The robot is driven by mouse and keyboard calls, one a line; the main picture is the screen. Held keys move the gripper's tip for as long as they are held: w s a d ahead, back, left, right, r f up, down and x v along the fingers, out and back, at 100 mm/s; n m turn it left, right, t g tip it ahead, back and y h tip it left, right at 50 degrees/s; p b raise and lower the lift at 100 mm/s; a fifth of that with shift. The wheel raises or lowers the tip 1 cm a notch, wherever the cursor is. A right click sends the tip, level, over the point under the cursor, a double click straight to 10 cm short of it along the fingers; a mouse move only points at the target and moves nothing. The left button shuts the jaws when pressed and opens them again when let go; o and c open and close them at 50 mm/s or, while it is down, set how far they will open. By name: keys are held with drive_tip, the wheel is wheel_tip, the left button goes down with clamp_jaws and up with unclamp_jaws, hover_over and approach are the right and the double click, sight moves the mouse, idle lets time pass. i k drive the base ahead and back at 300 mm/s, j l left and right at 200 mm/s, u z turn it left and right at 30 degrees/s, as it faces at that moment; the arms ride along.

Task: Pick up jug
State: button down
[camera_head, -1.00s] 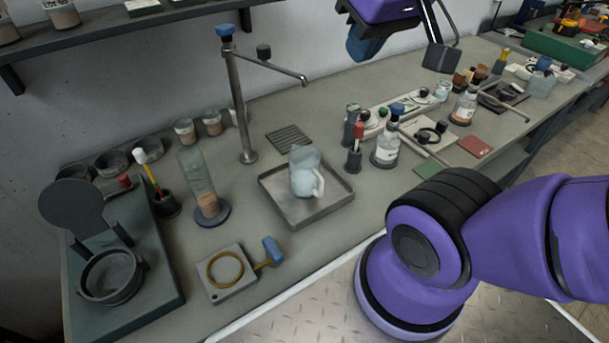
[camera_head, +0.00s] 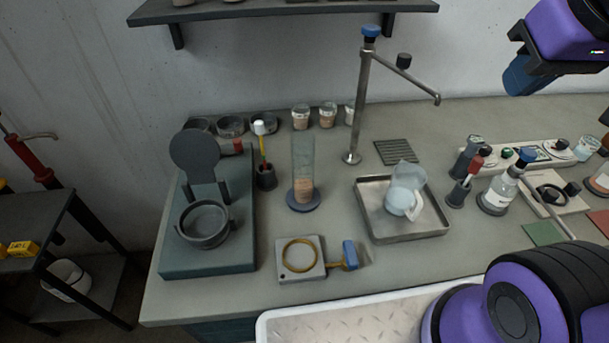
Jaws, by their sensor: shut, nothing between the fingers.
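The jug (camera_head: 404,190) is a clear, pale vessel with a handle on its right side. It stands upright in a shallow metal tray (camera_head: 377,226) on the workbench, right of the tap. Part of my purple arm shows at the upper right, with a blue block on it, above and well to the right of the jug. My gripper's fingers are outside the picture. Nothing of mine touches the jug.
A metal tap (camera_head: 361,100) with a long spout rises behind the tray. A glass cylinder (camera_head: 303,170) stands to the left. Several bottles, including a blue-capped one (camera_head: 500,188), stand to the right. A shelf (camera_head: 290,14) hangs above. A low plate with a ring (camera_head: 300,262) lies in front.

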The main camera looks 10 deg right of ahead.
sight(407, 181)
drive_tip(key=k+j+z, duration=0.1)
drive_tip(key=z, duration=0.3)
drive_tip(key=k+j+z, duration=0.2)
drive_tip(key=z, duration=0.15)
drive_tip(key=k+j+z, duration=0.15)
drive_tip(key=z, duration=0.25)
